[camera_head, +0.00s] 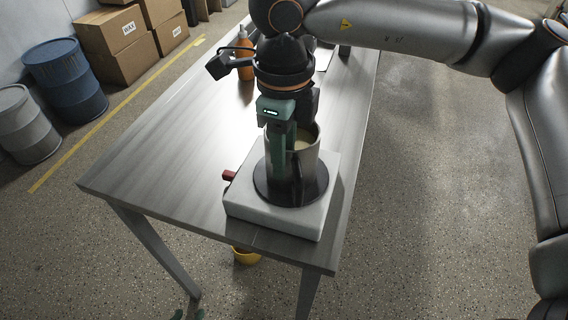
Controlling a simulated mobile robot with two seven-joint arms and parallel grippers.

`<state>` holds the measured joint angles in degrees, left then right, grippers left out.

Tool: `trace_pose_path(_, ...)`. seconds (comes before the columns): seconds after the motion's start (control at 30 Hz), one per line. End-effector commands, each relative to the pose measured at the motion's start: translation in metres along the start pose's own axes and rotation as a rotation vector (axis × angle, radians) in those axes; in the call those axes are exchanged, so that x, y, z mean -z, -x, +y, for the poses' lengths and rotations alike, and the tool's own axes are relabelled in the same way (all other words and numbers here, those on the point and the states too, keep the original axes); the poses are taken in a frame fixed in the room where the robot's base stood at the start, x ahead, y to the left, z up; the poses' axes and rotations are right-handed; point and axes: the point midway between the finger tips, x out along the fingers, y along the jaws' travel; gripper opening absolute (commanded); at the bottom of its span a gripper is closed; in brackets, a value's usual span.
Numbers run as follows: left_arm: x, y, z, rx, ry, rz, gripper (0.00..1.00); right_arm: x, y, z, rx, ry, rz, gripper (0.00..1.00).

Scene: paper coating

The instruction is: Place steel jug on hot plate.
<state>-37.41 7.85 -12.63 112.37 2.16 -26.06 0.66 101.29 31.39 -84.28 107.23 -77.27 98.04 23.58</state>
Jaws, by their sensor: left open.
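The steel jug (308,166) stands upright on the dark round plate of the white hot plate (270,221), near the front end of the table. Pale contents show inside its rim. My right gripper (281,168) points straight down at the jug's near left side. Its green fingers look close together there, seemingly shut on the jug's handle, which they hide. My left gripper (188,315) shows only as two green fingertips, apart and empty, at the bottom edge, below the table and away from the jug.
The metal table (165,165) is clear left of the hot plate. A red knob (229,176) sticks out of the hot plate's left side. An orange bottle (246,62) stands at the back. A yellow bucket (246,257) is under the table. Barrels (66,80) and boxes (112,42) stand far left.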

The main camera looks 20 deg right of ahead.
Motion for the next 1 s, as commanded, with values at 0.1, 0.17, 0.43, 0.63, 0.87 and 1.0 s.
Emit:
trace_pose_path(0.1,-0.002,0.000,-0.002,0.003,0.000,-0.007,0.50,-0.001,0.030,0.000,0.002,0.000,-0.004,0.38)
trace_pose_path(0.17,-0.003,0.001,-0.002,0.004,0.000,-0.009,0.50,-0.001,0.043,-0.001,0.002,0.000,-0.004,0.38)
trace_pose_path(0.43,-0.001,0.002,-0.003,0.008,0.000,-0.006,0.50,0.000,0.080,0.000,0.000,0.001,0.000,0.38)
trace_pose_path(0.63,-0.002,0.002,-0.004,0.008,0.001,-0.008,0.50,0.000,0.086,0.000,0.000,0.001,0.001,0.38)
trace_pose_path(0.87,-0.004,0.003,-0.003,0.008,0.002,-0.012,0.50,0.000,0.085,0.000,0.000,0.001,0.001,0.38)
trace_pose_path(1.0,-0.005,0.003,-0.003,0.008,0.002,-0.013,0.50,0.000,0.085,0.000,0.000,0.001,0.001,0.38)
